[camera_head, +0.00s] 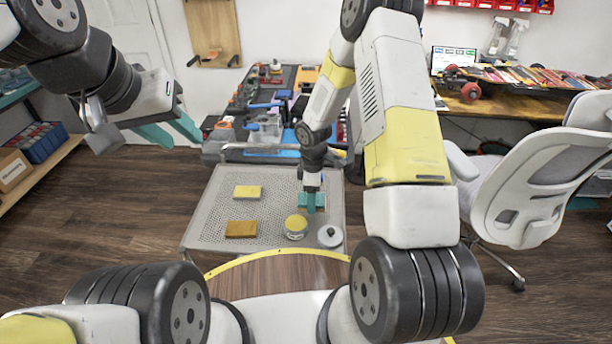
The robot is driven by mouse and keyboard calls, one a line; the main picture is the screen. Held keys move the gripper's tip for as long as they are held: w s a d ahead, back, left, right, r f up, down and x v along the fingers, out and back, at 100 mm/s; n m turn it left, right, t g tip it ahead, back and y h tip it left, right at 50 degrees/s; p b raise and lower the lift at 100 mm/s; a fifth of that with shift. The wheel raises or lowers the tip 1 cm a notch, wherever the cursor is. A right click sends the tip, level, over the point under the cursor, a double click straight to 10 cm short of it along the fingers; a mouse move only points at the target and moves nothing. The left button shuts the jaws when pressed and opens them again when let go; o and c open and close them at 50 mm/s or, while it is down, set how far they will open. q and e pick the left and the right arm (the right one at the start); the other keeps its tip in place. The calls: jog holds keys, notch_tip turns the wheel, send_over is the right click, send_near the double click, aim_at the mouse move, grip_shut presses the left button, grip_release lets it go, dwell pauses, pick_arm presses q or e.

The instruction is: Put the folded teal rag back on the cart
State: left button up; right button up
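The grey perforated cart top (215,215) stands in front of me. On its right part lies a flat teal patch that looks like the folded teal rag (321,199). My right gripper (312,203) points straight down over this patch, at or very near it. Its teal fingers blend with the rag, so I cannot tell whether it grips it. My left gripper (172,134) is held up at the left, away from the cart, with its teal fingers apart and nothing between them.
The cart also bears a yellow sponge (247,192), a brown-orange folded piece (241,229), a round yellow-topped tin (296,226) and a white lidded thing (330,236). A cluttered workbench (270,130) stands behind. A grey office chair (525,190) is at the right.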

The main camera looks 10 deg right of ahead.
jog(key=shift+o, duration=0.9)
jog(key=s+d+r+m+t, duration=0.1)
jog(key=s+r+m, duration=0.2)
jog(key=r, duration=1.2)
jog(key=s+d+r+m+t, duration=0.2)
jog(key=s+r+m, duration=0.15)
jog(key=r, duration=1.05)
jog(key=s+r+m+t+y, duration=0.2)
jog(key=s+r+m+t, duration=0.1)
jog(key=s+r+m, duration=0.5)
jog(key=s+r, duration=0.3)
jog(key=s, duration=0.4)
jog(key=shift+s+m, duration=0.3)
jog(key=shift+m, duration=0.05)
